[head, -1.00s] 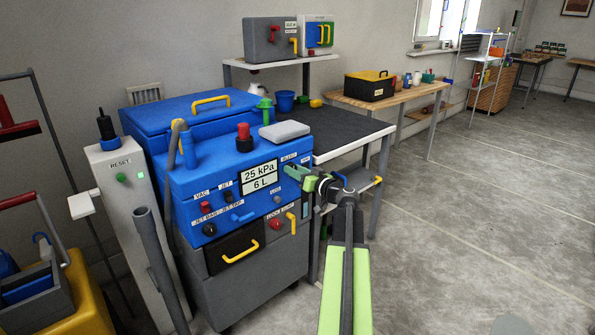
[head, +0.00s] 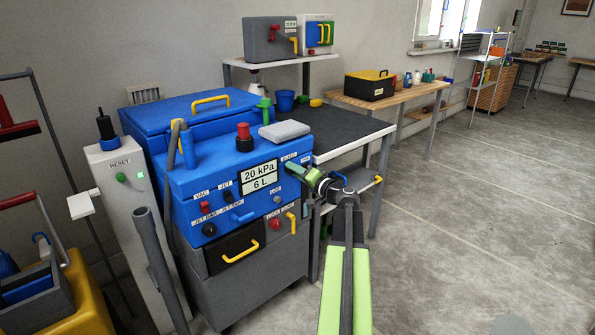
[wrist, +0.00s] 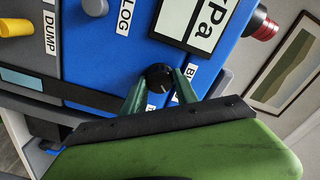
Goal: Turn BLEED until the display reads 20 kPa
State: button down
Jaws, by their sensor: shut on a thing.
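The blue machine (head: 180,172) has a display (head: 258,177) that reads 20 kPa above 6 L. The BLEED label (head: 289,158) is to the right of the display. In the wrist view, a black knob with a pale pointer line (wrist: 159,77) sits on the blue panel beside the partly covered label starting with B. My green gripper (head: 297,170) is at this knob, its two fingers (wrist: 159,88) on either side of it, shut on it. The fingers and arm hide the knob in the head view.
Other controls lie close by on the panel: the LOG knob (wrist: 95,6), the red knob (head: 275,224) and the yellow handle (head: 291,222). The floor on the right is clear.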

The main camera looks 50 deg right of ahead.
jog(key=shift+f+m, duration=0.1)
jog(key=shift+m, duration=3.4)
jog(key=shift+a, duration=0.1)
jog(key=c, duration=0.9)
grip_release()
jog(key=shift+c, duration=0.2)
jog(key=s+a, duration=0.1)
jog(key=s, duration=1.6)
jog(key=shift+s, duration=0.25)
